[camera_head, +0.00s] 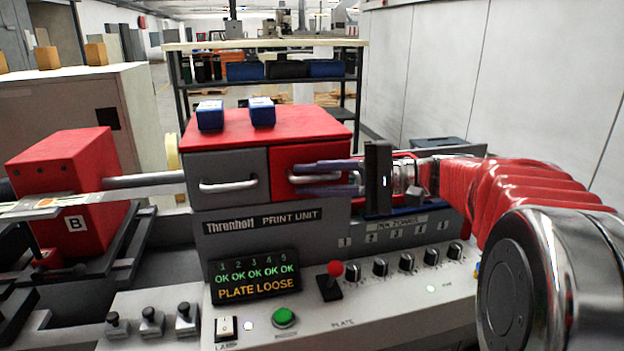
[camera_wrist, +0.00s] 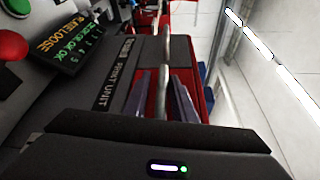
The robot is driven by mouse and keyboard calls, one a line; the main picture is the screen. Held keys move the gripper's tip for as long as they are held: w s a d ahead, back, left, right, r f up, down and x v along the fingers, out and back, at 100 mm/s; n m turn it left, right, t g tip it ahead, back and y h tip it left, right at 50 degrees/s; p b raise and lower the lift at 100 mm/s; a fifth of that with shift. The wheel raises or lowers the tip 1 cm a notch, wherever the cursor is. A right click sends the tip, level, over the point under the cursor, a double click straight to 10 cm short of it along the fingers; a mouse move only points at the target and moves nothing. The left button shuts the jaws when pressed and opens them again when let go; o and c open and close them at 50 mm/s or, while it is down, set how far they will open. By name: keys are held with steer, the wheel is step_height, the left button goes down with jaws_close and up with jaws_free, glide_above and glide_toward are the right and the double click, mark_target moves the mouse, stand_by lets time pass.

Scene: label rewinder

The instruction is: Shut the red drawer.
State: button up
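The red drawer (camera_head: 283,158) is in the right half of the print unit, beside a grey drawer (camera_head: 228,163). Its front looks near level with the grey one; I cannot tell whether a gap is left. My gripper (camera_head: 296,177) comes in from the right, its two purple-grey fingers above and below the red drawer's bar handle (camera_head: 315,178). In the wrist view my gripper (camera_wrist: 162,80) shows its fingers apart, with the handle (camera_wrist: 163,92) between them. I cannot see contact. The fingers and wrist hide part of the red drawer's front.
Two blue blocks (camera_head: 210,115) stand on the red top (camera_head: 265,127). Below is a display (camera_head: 254,276) reading "PLATE LOOSE". A red-knobbed lever (camera_head: 334,271), a green button (camera_head: 284,317) and several knobs stand on the front panel. A red block (camera_head: 75,175) is at left.

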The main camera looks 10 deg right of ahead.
steer(key=shift+o, duration=0.5)
steer(key=shift+r, duration=0.1)
steer(key=v, duration=1.4)
steer(key=shift+a, duration=0.15)
steer(key=s+a+f+n+g+h, duration=0.1)
steer(key=s+a+f+g+h, duration=0.1)
steer(key=s+a+f+h, duration=0.35)
steer(key=s+a+f+g+h, duration=0.2)
steer(key=s+a+f, duration=0.1)
steer(key=a+f, duration=0.45)
steer(key=s+d+f+n+t+h, duration=0.1)
steer(key=s+f+n+t+h, duration=0.2)
steer(key=s+f+n+h, duration=0.2)
steer(key=shift+s+f+n+h, duration=0.4)
steer(key=shift+s+f+h, duration=1.25)
steer(key=shift+s+f, duration=0.5)
steer(key=shift+s+d+r, duration=0.1)
